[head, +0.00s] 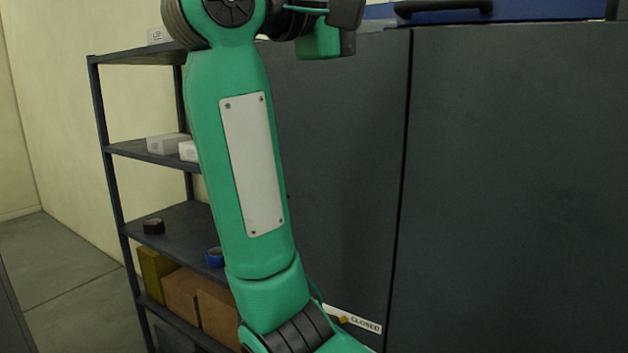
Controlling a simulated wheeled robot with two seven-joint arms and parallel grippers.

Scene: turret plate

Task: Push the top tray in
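One of my green arms rises through the middle of the head view and bends to the right at the top edge. I cannot tell from this view which arm it is. Its far end is cut off by the top edge, and no gripper fingers can be made out. A blue case or tray-like thing (540,10) with a black handle (443,7) shows at the top right, above the dark cabinet. Only its lower part is in view, so I cannot tell whether it is the top tray or how far out it stands.
A dark grey cabinet (515,190) with a "CLOSED" label (358,321) fills the right side. Bare floor (60,262) shows at far left.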

